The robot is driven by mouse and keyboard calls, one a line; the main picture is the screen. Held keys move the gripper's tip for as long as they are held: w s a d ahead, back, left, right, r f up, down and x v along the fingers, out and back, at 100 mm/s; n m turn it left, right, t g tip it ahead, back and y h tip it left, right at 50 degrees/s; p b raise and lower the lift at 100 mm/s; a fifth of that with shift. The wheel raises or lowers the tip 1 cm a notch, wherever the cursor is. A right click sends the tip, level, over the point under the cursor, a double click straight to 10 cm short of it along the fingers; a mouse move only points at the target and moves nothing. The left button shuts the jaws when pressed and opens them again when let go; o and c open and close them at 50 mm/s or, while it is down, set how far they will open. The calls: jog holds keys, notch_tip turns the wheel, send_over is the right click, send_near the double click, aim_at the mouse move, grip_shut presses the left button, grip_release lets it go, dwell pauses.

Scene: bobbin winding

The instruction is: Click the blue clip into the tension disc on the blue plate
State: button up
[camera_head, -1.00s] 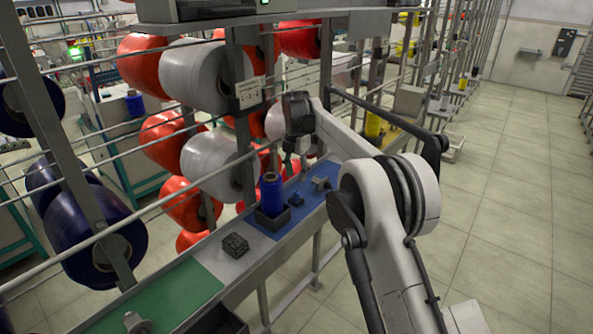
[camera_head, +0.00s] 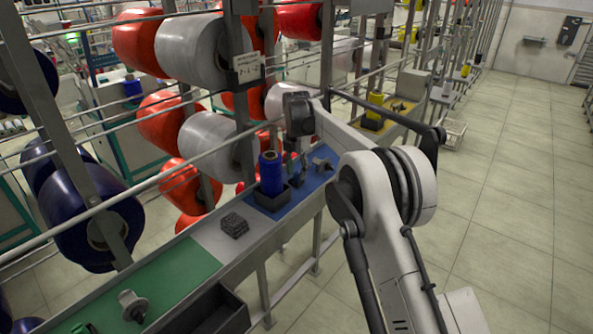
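The blue plate (camera_head: 285,207) lies on the long rail-like bench. A grey metal fitting on the plate, apparently the tension disc (camera_head: 322,164), stands near its far right end. A small dark blue piece (camera_head: 297,180), possibly the blue clip, sits on the plate between that fitting and the blue bobbin (camera_head: 271,173). The bobbin stands upright in a dark box holder (camera_head: 272,198). My gripper (camera_head: 302,160) points down over the plate, just left of the grey fitting and close above the small piece. Its fingers are too small to tell whether they are open or hold anything.
A dark grey block (camera_head: 235,225) sits on the bare bench left of the plate. A green plate (camera_head: 165,284) with a grey fitting (camera_head: 132,305) is nearer. An upright rack with large red and grey spools (camera_head: 193,50) stands behind. A yellow bobbin (camera_head: 375,108) stands farther along.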

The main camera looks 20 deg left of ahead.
grip_shut()
jog(key=shift+r+p, duration=0.85)
jog(key=shift+r, duration=1.45)
